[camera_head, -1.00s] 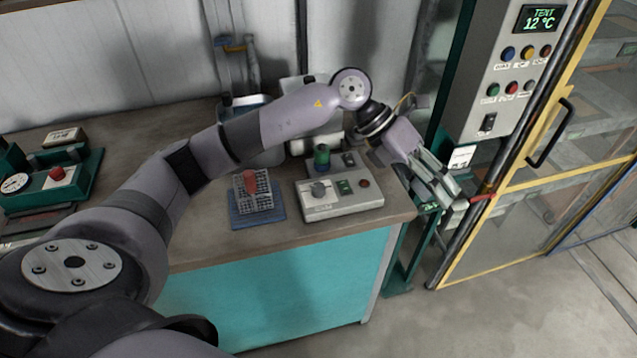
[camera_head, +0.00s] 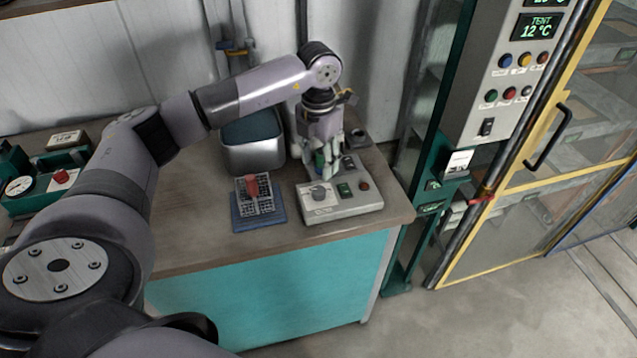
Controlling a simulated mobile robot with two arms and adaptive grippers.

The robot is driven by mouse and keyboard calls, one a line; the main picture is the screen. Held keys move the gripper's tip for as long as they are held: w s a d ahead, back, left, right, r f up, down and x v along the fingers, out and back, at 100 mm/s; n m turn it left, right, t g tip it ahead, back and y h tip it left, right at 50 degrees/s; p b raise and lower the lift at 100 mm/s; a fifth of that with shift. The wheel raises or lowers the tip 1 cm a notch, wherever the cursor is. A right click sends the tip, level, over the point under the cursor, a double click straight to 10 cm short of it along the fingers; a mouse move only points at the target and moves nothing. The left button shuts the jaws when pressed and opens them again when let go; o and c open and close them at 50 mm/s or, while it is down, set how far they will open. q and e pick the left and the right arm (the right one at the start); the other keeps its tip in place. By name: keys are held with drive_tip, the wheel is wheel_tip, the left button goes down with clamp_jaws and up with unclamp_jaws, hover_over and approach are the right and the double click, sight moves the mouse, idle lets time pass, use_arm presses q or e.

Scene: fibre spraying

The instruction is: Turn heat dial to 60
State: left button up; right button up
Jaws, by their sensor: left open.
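A grey control box (camera_head: 343,206) sits on the bench near its right front corner. A grey round dial (camera_head: 320,194) is on the left of its top face, with a green switch (camera_head: 345,190) and a red button (camera_head: 365,186) to its right. The number the dial points to is too small to read. My left gripper (camera_head: 323,170) points down, open, just behind the dial at the back of the box. A green-topped object (camera_head: 319,160) shows between or behind its fingers; I cannot tell which. My right gripper is not in view.
Left of the box, a blue base (camera_head: 240,223) carries a wire rack with a red piece (camera_head: 253,187). A metal bin (camera_head: 254,152) stands behind it. A grey panel with a 12 °C display (camera_head: 536,27) and a yellow-framed cabinet (camera_head: 520,187) stand right of the bench (camera_head: 190,258).

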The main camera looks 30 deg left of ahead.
sight(319, 190)
use_arm(q)
wheel_tip(319, 190, down, 9)
drive_tip(key=shift+f+p, duration=0.1)
drive_tip(key=shift+p, duration=0.8)
drive_tip(key=shift+c, duration=0.5)
clamp_jaws()
